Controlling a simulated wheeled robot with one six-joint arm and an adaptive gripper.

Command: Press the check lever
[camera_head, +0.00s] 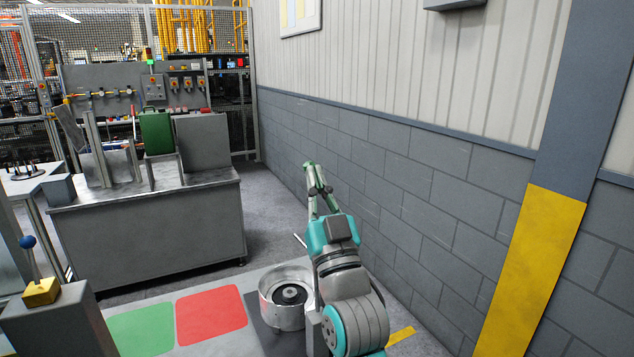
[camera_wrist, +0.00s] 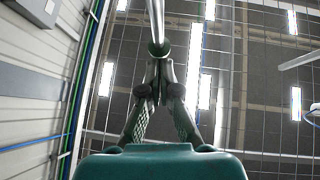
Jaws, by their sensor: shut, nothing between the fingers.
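My gripper (camera_head: 309,166) points upward in front of the block wall, high above the bench. Its fingers are together and empty; they also show in the wrist view (camera_wrist: 158,48), against the ceiling. A lever with a blue ball knob (camera_head: 27,242) stands at the far left of the head view, far from my gripper. A thin silver rod (camera_head: 300,241) sticks up behind the round metal fixture (camera_head: 284,309), below my gripper. I cannot tell for certain which of these is the check lever. A dark ringed disc (camera_head: 290,294) lies inside the fixture.
A green pad (camera_head: 142,329) and a red pad (camera_head: 211,314) lie left of the fixture. A yellow block (camera_head: 41,291) sits on a grey box at lower left. A grey workbench (camera_head: 150,240) stands behind. The block wall (camera_head: 420,190) is close on the right.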

